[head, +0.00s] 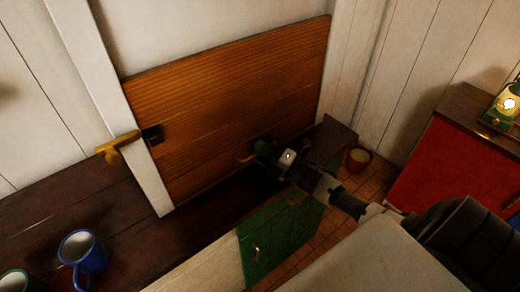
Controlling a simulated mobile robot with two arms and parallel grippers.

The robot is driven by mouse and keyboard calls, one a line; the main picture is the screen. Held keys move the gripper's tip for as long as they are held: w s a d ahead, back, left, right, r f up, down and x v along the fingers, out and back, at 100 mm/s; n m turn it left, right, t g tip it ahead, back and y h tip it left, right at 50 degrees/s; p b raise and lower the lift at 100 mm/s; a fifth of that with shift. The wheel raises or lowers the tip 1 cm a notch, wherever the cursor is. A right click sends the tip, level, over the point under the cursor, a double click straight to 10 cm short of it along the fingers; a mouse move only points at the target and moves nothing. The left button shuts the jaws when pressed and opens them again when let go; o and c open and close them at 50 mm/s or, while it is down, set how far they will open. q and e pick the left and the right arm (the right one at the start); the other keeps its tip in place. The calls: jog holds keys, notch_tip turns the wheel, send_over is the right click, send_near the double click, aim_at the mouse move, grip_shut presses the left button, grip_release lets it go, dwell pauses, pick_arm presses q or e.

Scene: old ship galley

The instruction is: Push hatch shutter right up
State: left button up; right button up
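The hatch shutter (225,95) is a brown wooden board in a white frame, in the middle of the head view. A brass pull (245,157) shows near its lower edge. My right gripper (263,151) reaches in from the lower right, its tip at or very near this pull. I cannot tell whether it touches the pull, or how far its fingers are apart. A brass latch (118,145) sits on the left frame post, with a dark catch (153,135) on the shutter's left edge. My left gripper is out of view.
A dark wooden counter (60,210) runs below the shutter, with a blue mug (82,255) and a green mug (14,282) at lower left. A green cabinet front (275,245) is below. A red cabinet (445,165) with a lamp (507,103) stands right. A small pot (359,158) is between.

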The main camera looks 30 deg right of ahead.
jog(key=shift+w+a, duration=0.15)
jog(key=shift+w, duration=0.05)
grip_shut()
